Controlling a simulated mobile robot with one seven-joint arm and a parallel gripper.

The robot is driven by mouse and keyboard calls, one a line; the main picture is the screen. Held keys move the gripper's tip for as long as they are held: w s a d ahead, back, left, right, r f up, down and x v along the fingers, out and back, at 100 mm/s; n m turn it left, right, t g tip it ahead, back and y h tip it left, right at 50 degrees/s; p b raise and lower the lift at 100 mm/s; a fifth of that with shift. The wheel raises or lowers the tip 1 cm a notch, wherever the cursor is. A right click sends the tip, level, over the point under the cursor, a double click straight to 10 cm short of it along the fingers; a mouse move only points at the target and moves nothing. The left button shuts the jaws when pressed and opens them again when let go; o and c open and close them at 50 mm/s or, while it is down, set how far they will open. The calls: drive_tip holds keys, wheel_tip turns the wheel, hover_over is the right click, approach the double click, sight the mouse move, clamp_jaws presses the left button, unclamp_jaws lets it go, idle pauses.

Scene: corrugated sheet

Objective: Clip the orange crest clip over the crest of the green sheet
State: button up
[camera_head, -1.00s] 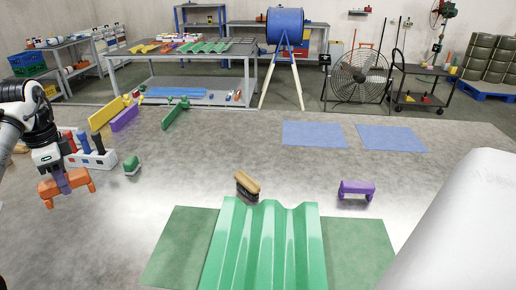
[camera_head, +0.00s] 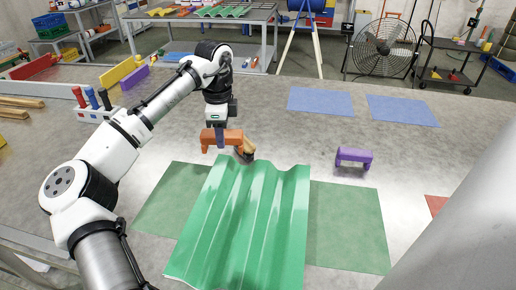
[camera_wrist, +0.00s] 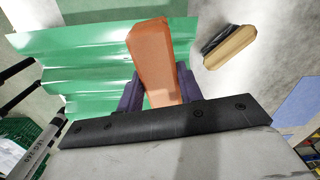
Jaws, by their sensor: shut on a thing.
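The orange crest clip (camera_head: 233,136) is held in my gripper (camera_head: 220,137), whose jaws are shut on it. In the wrist view the clip (camera_wrist: 150,55) stands between the two dark purple fingers (camera_wrist: 155,90). The green sheet (camera_head: 240,225) is corrugated and lies on the table at the front, its crests running away from me. My gripper and the clip are above the table just beyond the sheet's far edge, near its left part. In the wrist view the sheet (camera_wrist: 75,60) shows behind and left of the clip. The clip's underside is hidden there.
A purple clip (camera_head: 354,157) stands to the right. Green mats (camera_head: 345,225) lie under the sheet. Blue mats (camera_head: 320,101) lie farther back.

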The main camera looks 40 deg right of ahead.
drive_tip(key=m, duration=0.2)
hover_over(259, 178)
wheel_tip(259, 178, down, 2)
drive_tip(key=f, duration=0.1)
drive_tip(key=shift+r, duration=0.25)
drive_tip(key=shift+r+p, duration=0.15)
drive_tip(key=shift+p, duration=0.15)
drive_tip(key=shift+f+b, duration=1.4)
drive_tip(key=shift+f, duration=3.05)
drive_tip(key=shift+f, duration=0.2)
drive_tip(key=o, duration=1.1)
drive_tip(key=shift+r, duration=0.1)
wheel_tip(259, 178, up, 14)
